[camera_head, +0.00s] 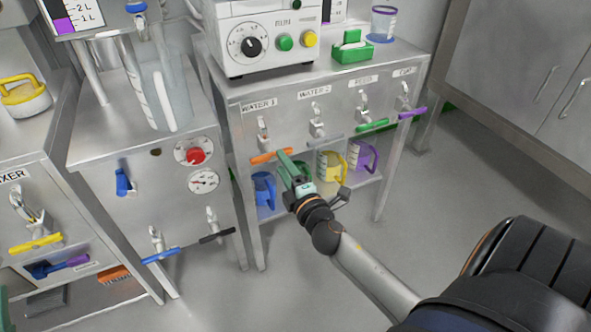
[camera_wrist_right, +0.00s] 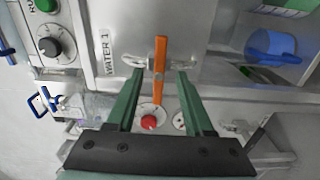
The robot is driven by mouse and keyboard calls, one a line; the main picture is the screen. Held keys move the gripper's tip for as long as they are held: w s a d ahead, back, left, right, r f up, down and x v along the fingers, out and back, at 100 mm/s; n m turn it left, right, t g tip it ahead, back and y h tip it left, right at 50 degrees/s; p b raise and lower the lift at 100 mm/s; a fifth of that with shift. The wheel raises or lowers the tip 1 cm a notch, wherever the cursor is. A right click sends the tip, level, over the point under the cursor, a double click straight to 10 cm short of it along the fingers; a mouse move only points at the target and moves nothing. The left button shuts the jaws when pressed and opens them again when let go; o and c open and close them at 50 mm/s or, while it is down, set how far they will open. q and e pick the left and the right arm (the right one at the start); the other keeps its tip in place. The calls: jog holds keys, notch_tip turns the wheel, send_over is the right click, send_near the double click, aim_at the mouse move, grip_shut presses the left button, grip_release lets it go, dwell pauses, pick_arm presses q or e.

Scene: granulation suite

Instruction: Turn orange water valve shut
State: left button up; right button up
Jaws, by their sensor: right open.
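The orange water valve handle (camera_head: 270,155) is a flat bar below the tap under the WATER 1 label, lying crosswise on the front of the middle bench. In the right wrist view the orange handle (camera_wrist_right: 160,70) stands upright in the picture, between the two green fingers. My right gripper (camera_head: 287,163) is open and empty, with its fingertips close to the handle's right part. In the wrist view the right gripper (camera_wrist_right: 159,74) shows a gap on both sides of the bar. I cannot tell how deep the bar sits between the fingers. My left gripper is not in view.
Other taps with grey (camera_head: 325,140), green (camera_head: 372,125) and purple (camera_head: 412,113) handles continue to the right. A blue mug (camera_head: 264,190) and a yellow mug (camera_head: 329,167) stand on the shelf below. Gauges (camera_head: 204,182) are on the left cabinet. Floor at right is clear.

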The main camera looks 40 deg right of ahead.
jog(key=v, duration=0.7)
jog(key=shift+s, duration=0.3)
jog(key=shift+a, duration=0.1)
